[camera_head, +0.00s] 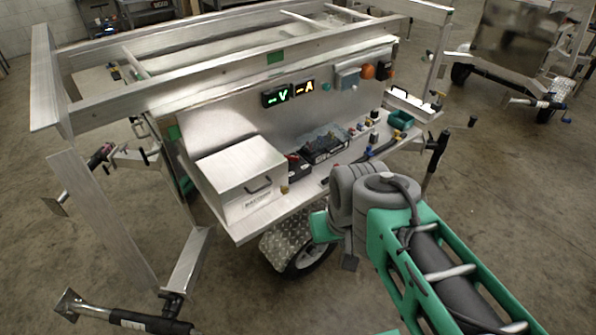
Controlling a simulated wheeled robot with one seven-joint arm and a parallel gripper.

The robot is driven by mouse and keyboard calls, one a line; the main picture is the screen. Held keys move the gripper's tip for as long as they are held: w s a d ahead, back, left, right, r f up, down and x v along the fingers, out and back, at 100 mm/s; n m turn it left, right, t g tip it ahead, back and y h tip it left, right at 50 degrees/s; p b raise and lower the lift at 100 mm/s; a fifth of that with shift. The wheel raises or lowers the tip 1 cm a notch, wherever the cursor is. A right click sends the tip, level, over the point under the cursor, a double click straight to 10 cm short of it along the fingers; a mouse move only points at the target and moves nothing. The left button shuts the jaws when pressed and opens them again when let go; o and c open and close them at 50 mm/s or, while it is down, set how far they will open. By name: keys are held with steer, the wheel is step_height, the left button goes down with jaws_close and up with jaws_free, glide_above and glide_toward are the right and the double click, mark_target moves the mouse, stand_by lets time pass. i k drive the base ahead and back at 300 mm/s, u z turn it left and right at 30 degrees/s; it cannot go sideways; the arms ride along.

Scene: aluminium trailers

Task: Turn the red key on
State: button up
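No red key can be made out for certain. My grey and green arm reaches in from the lower right, in front of the shelf. My gripper cannot be made out; the arm's forward end is turned away or hidden behind its own links.
The aluminium trailer (215,85) carries a closed metal box (240,170), a black case (325,147), a green bin (401,119) and lit V and A displays (290,92). A wheel (312,258) is below. Another trailer (515,50) stands at upper right. Floor is clear at right.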

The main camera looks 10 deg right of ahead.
mark_target(292, 159)
steer(key=u, duration=0.35)
steer(key=i, duration=1.15)
steer(key=z, duration=0.2)
